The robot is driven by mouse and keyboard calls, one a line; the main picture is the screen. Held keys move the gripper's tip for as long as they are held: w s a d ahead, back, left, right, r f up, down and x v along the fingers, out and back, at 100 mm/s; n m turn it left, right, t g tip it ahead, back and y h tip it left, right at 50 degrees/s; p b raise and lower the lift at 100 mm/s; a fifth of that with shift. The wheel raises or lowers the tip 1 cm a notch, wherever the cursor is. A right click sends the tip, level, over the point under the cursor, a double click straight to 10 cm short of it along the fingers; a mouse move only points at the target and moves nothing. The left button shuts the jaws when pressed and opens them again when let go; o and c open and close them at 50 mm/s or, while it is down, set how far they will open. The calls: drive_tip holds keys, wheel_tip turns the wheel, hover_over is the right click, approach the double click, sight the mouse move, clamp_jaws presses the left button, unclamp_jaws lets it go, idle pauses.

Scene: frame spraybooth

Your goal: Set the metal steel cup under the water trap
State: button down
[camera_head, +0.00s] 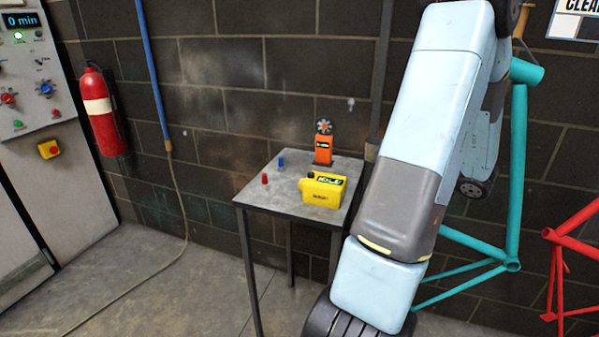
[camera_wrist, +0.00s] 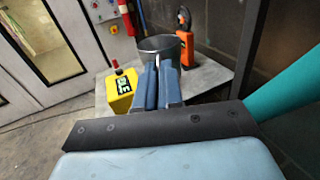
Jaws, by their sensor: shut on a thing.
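The metal steel cup (camera_wrist: 142,62) shows in the wrist view, open side up, in front of my gripper. My gripper (camera_wrist: 158,68) has two blue fingers close together, shut on the near wall of the cup with the rim between them. The cup is over or on the grey table (camera_wrist: 205,80); I cannot tell whether it touches the top. In the head view my arm hides the gripper and the cup. I cannot make out a water trap for certain; a blue pipe (camera_head: 153,75) with a brass end and a hose runs down the wall.
The table (camera_head: 285,196) holds a yellow box (camera_head: 322,190), an orange device (camera_head: 323,148) and small red (camera_head: 264,179) and blue (camera_head: 281,162) pieces. A fire extinguisher (camera_head: 101,112) hangs at left. Teal (camera_head: 518,170) and red (camera_head: 560,255) frames stand at right. The left floor is mostly clear.

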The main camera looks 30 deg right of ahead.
sight(368, 158)
drive_tip(key=w+a+f, duration=0.1)
drive_tip(key=w, duration=0.1)
drive_tip(key=w+a+f, duration=0.1)
drive_tip(key=w, duration=0.2)
drive_tip(key=w+a+f, duration=0.1)
drive_tip(key=w, duration=0.2)
drive_tip(key=shift+a+f, duration=0.25)
drive_tip(key=shift+a, duration=0.1)
drive_tip(key=w+f, duration=0.1)
drive_tip(key=w+a+f, duration=0.1)
drive_tip(key=f, duration=0.1)
drive_tip(key=w+f, duration=0.1)
drive_tip(key=shift+w+a+f, duration=0.15)
drive_tip(key=shift+a+f, duration=0.1)
drive_tip(key=shift+a, duration=0.1)
drive_tip(key=shift+w+a+f, duration=0.15)
drive_tip(key=shift+w+f, duration=0.2)
drive_tip(key=shift+f, duration=0.15)
drive_tip(key=shift+w+a+f, duration=0.1)
drive_tip(key=shift+w+f, duration=0.05)
drive_tip(key=shift+f, duration=0.75)
drive_tip(key=shift+w+f, duration=0.1)
drive_tip(key=shift+f, duration=0.75)
drive_tip(key=c, duration=1.3)
unclamp_jaws()
drive_tip(key=shift+f, duration=0.1)
